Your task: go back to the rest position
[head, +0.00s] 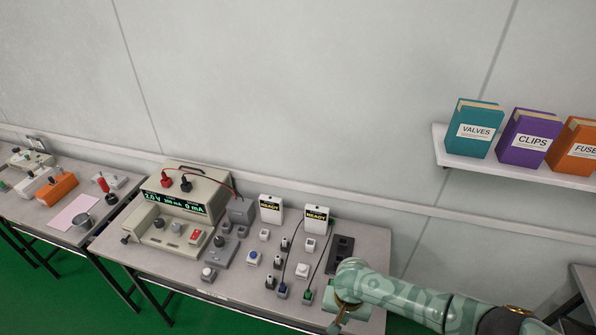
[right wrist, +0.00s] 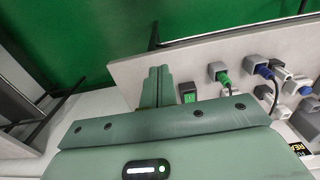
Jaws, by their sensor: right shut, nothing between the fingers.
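My right arm comes in from the lower right in the head view. Its gripper (head: 341,316) is over the front right corner of the grey workbench (head: 232,292). In the right wrist view the two green fingers (right wrist: 157,86) are together with nothing between them, near the bench edge. Two white handheld testers, one on the left (head: 271,209) and one on the right (head: 316,220), stand at the back of the bench with lit READY displays. My left gripper is not in view.
A beige power supply (head: 207,207) stands on the bench's left part. Blue (head: 282,290) and green (head: 307,296) plugs with black cables sit at the front, left of my gripper. A wall shelf (head: 515,170) holds several labelled boxes. Another table (head: 30,213) stands at left.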

